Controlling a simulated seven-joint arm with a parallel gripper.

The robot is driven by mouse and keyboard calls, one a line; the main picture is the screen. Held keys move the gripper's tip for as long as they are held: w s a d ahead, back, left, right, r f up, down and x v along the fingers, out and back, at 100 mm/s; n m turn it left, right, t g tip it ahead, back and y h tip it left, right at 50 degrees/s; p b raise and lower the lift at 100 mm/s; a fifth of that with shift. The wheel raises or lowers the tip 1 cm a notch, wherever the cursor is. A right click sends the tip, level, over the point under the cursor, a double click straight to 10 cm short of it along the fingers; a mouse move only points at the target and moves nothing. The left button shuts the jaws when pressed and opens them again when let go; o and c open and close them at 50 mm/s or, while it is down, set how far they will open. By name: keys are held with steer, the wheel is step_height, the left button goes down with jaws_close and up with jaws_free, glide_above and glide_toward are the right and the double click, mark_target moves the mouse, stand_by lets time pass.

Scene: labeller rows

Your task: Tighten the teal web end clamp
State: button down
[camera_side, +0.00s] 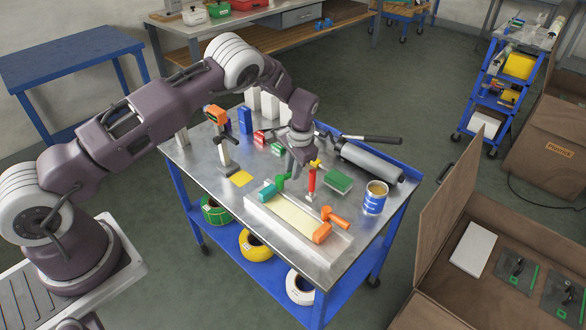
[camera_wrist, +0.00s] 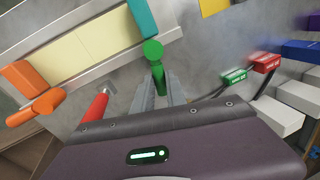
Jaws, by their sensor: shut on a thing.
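The teal web end clamp (camera_side: 268,192) sits at the far left end of the pale web strip (camera_side: 291,215). Its teal block (camera_wrist: 143,18) shows at the top of the wrist view. A green lever handle (camera_wrist: 153,50) with a round knob stands beside it. My gripper (camera_side: 290,176) is low over the bench, shut on the green handle. In the wrist view the fingers of my gripper (camera_wrist: 158,85) are on both sides of it, with its lower part hidden between them. The orange clamp (camera_side: 322,233) with its orange handle (camera_side: 336,217) is at the strip's other end.
A red-handled tool (camera_side: 311,181) stands close to the right of my gripper. A yellow square (camera_side: 241,178) and a stand with an orange head (camera_side: 215,114) are to the left.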

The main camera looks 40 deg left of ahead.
steer(key=shift+d+m, duration=0.1)
steer(key=shift+m, duration=0.2)
steer(key=m, duration=0.1)
steer(key=d+m, duration=0.1)
steer(key=m, duration=0.1)
steer(key=shift+s+d+m+t, duration=0.1)
steer(key=shift+s+m+t, duration=0.2)
steer(key=shift+s+t, duration=0.1)
steer(key=shift+s+d+m+t+h, duration=0.2)
steer(key=shift+s+d+m, duration=0.1)
steer(key=shift+m, duration=0.75)
steer(key=shift+s+d+m+t+h, duration=0.1)
steer(key=shift+s+d+m+h, duration=0.15)
steer(key=shift+m, duration=0.8)
steer(key=shift+s, duration=0.1)
steer(key=c, duration=1.3)
jaws_free()
steer(key=shift+d, duration=0.1)
steer(key=shift+c, duration=0.2)
steer(key=shift+r, duration=0.15)
